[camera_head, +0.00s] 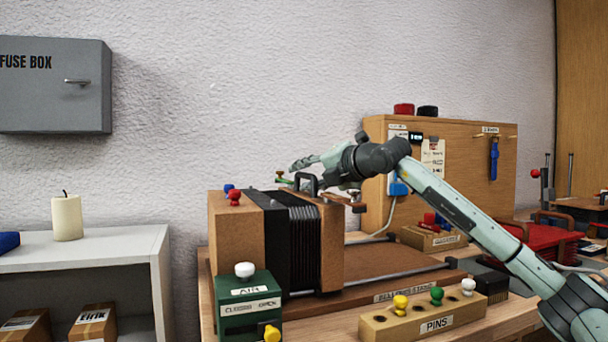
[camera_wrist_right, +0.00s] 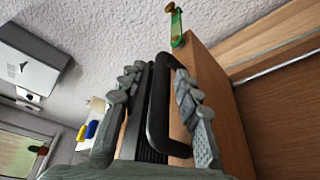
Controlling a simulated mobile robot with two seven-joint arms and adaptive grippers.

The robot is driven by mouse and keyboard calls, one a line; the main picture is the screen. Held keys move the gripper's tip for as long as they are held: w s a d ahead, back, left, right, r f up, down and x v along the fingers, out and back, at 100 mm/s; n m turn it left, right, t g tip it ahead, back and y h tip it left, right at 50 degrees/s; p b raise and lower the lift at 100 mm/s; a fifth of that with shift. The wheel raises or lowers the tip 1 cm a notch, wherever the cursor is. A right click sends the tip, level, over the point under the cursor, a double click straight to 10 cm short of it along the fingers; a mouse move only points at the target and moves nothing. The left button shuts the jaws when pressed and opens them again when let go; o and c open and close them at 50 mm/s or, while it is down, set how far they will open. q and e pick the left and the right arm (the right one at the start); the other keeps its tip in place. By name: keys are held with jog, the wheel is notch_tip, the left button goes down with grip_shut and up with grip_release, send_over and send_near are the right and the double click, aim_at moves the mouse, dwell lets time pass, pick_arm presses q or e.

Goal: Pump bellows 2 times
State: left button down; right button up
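The bellows, with black pleats (camera_head: 302,240) between two brown wooden boards, stands upright on a railed wooden base (camera_head: 405,268). The pleats are pressed narrow, with the right board (camera_head: 333,245) close to the left one. A black loop handle (camera_head: 305,183) stands on top of the right board. My right gripper (camera_head: 313,168) is at this handle. In the right wrist view the black handle (camera_wrist_right: 157,100) stands between the two spread fingers, which look clear of it; whether one touches is hard to tell. My left gripper is not in view.
A green air box (camera_head: 248,305) with a white knob stands in front of the bellows. A pin block (camera_head: 425,318) with coloured pins is at the front right. A wooden panel box (camera_head: 465,150) stands behind my right arm. The base right of the bellows is clear.

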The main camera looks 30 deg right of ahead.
jog(key=shift+w, duration=0.15)
jog(key=shift+c, duration=0.2)
grip_shut()
